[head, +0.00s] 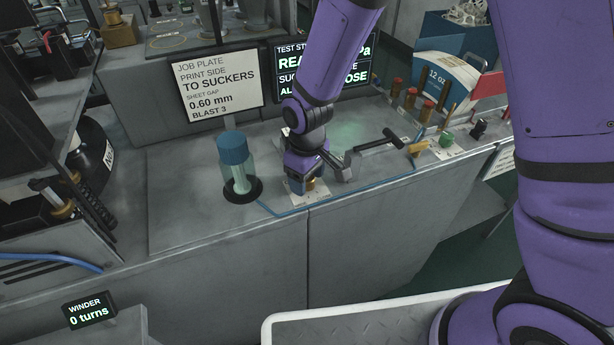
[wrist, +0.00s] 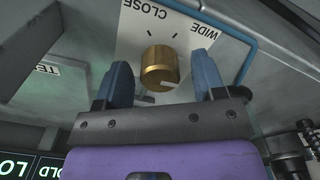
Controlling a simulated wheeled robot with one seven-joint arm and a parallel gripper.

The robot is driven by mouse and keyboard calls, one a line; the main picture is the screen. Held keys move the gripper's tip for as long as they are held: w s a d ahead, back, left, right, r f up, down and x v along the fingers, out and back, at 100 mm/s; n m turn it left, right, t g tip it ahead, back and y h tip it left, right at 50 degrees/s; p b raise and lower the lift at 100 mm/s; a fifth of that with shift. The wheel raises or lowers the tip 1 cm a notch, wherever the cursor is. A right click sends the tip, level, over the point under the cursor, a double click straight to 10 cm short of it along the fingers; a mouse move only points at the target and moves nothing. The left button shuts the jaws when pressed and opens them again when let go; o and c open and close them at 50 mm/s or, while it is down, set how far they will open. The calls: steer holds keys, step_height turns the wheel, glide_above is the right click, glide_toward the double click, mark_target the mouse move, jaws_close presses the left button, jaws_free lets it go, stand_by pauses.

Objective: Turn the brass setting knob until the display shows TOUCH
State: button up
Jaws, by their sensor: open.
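The brass setting knob (wrist: 159,66) stands on a white plate marked CLOSE and WIDE (wrist: 190,35) in the wrist view. It shows small in the head view (head: 311,185), mostly hidden by my gripper. My gripper (wrist: 165,85) is open, with one blue finger on each side of the knob and a gap visible beside it. A pale mark shows on the knob's near edge. The display (head: 365,70) behind my arm is partly covered. I read "TEST ST", "REA", "Pa", "SUC", "AL" and "OSE" on it; the full words are hidden.
A blue-capped glass jar (head: 235,165) stands left of my gripper. A dark-handled crank (head: 375,147) lies to its right, near a blue hose (head: 350,198). A job plate sign (head: 217,88) stands behind. Several brass and red posts (head: 412,98) stand at the right.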

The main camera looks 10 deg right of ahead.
steer(key=c, duration=0.9)
steer(key=shift+m, duration=0.3)
steer(key=m, duration=0.3)
steer(key=shift+m, duration=2)
steer(key=o, duration=0.9)
